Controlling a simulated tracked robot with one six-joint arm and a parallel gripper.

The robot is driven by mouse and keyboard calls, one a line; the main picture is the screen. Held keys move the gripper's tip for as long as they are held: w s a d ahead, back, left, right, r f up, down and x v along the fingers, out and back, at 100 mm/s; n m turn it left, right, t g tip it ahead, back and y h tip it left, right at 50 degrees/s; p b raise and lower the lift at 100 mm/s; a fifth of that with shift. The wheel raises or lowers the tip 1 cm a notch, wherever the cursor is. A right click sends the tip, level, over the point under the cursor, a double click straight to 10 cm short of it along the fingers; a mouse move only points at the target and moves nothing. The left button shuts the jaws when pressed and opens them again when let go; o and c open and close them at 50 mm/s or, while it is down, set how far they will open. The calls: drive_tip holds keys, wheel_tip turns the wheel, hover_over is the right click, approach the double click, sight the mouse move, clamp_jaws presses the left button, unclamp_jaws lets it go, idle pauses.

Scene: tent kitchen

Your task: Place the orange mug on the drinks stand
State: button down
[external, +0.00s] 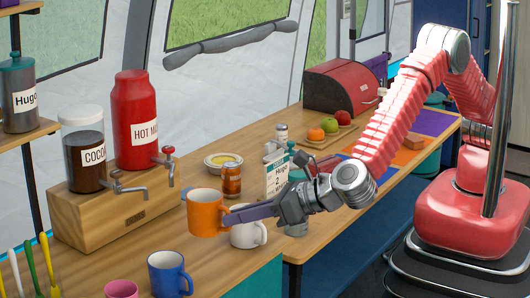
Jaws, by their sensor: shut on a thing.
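The orange mug (206,214) is upright near the middle of the external view. My gripper (228,215) reaches in from the right and is shut on the mug at its right side, where the handle shows. The mug appears to be above the counter, in front of the drinks stand (135,222). The stand is a wooden block at the left that bears a cocoa jar (84,160) and a red hot milk container (138,140), each with a tap at its front. Part of the far finger is hidden behind the mug.
A blue mug (168,276) and a pink mug (121,289) stand at the front. A small brown jar (231,180), a yellow-filled bowl (223,161) and a labelled carton (276,176) stand farther back.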

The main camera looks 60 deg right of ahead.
drive_tip(key=shift+a+r+h, duration=0.1)
drive_tip(key=shift+h, duration=0.2)
drive_tip(key=shift+s+m+h, duration=0.15)
drive_tip(key=shift+m+h, duration=0.35)
wheel_tip(320, 180, down, 6)
idle(0.6)
drive_tip(key=shift+f, duration=0.2)
drive_tip(key=shift+f, duration=1.85)
drive_tip(key=shift+f, duration=0.1)
drive_tip(key=c, duration=1.9)
unclamp_jaws()
drive_tip(key=shift+o, duration=0.2)
